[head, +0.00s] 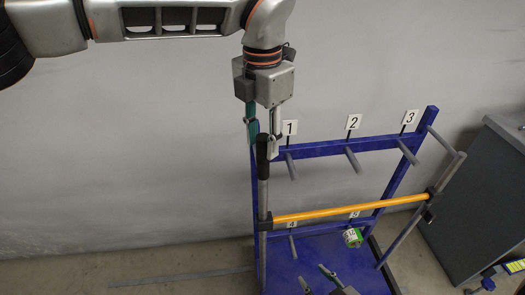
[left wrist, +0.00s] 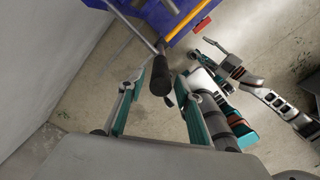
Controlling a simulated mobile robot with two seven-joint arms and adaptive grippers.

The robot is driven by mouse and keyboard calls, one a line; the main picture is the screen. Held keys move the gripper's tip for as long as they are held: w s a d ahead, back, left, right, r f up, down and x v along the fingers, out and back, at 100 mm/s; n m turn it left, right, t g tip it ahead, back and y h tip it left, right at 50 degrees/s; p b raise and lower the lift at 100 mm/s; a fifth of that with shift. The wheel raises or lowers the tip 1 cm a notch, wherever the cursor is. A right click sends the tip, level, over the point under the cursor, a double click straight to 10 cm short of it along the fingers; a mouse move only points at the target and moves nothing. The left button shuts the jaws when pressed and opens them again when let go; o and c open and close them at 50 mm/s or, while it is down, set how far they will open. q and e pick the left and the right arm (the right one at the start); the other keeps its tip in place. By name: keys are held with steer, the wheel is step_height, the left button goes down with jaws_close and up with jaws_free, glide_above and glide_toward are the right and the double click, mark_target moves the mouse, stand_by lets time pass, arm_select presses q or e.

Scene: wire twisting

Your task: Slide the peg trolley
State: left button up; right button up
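The blue peg trolley (head: 330,141) stands against the wall, with grey pegs, number cards and a yellow crossbar (head: 350,209). A black-gripped upright handle (head: 263,160) rises at its left side. My left gripper (head: 262,146) points down at the top of this handle. In the left wrist view the black handle end (left wrist: 160,82) lies between the spread fingers (left wrist: 160,82), with visible gaps on both sides. My right gripper (head: 316,277) shows at the bottom of the head view, fingers apart, low in front of the trolley base; its body is cut off.
A green roll (head: 352,238) hangs on the lower peg by card 5. A dark grey cabinet (head: 478,200) stands to the right, close to the trolley. The floor left of the trolley is clear except for a flat grey strip (head: 180,277).

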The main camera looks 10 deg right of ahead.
arm_select(q)
step_height(320, 180, up, 8)
steer(key=shift+f, duration=0.15)
stand_by(0.4)
